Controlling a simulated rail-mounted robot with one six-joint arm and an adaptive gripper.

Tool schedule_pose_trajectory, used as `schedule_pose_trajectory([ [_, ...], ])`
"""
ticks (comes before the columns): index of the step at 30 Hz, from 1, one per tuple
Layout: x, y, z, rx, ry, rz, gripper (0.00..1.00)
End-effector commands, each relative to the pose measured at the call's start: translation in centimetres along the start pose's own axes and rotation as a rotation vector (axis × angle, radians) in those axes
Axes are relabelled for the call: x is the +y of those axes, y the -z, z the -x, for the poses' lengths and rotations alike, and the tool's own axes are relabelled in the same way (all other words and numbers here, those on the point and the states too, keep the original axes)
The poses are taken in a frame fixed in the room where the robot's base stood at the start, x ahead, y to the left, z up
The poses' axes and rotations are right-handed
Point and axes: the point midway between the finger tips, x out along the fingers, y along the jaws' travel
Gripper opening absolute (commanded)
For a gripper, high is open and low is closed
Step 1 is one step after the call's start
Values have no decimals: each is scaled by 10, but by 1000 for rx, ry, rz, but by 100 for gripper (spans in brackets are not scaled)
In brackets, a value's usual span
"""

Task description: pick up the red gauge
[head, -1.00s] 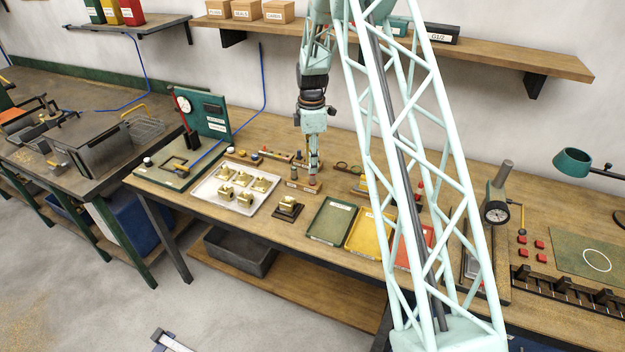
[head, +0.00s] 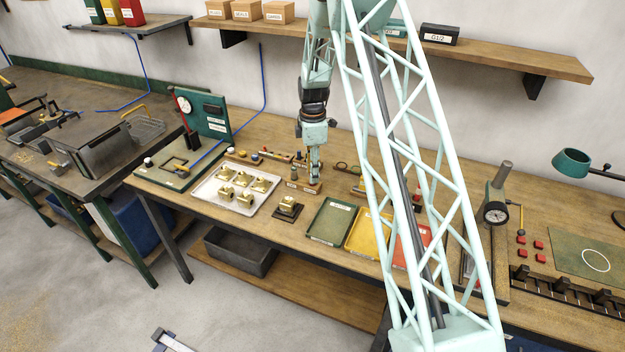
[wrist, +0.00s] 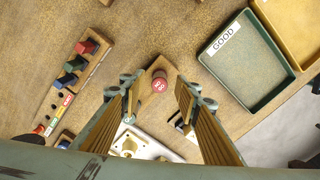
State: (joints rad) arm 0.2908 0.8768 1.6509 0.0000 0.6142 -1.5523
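A red round-topped piece with white lettering, which looks like the red gauge (wrist: 158,84), stands on a small wooden block (wrist: 166,70) in the wrist view. My gripper (wrist: 158,101) is open, with one finger to the left of the red piece and one to the right. I see no contact between the fingers and the piece. In the head view my gripper (head: 314,180) points down over the wooden block (head: 306,188) on the bench. The red piece cannot be made out there.
A rack of coloured pieces (wrist: 58,97) lies left in the wrist view. The green GOOD tray (wrist: 252,78) is at right. A white tray (head: 205,197) of brass parts and a brass piece on a dark base (head: 288,207) stand near my gripper.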

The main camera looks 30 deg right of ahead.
Motion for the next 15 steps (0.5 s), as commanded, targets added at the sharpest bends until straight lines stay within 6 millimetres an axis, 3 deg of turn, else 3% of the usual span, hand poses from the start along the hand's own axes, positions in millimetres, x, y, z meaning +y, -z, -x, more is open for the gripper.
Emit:
schedule_pose_trajectory([
  [6, 0, 0, -17, 0, 0, 0, 30],
  [15, 0, 0, -21, 0, 0, 0, 30],
])
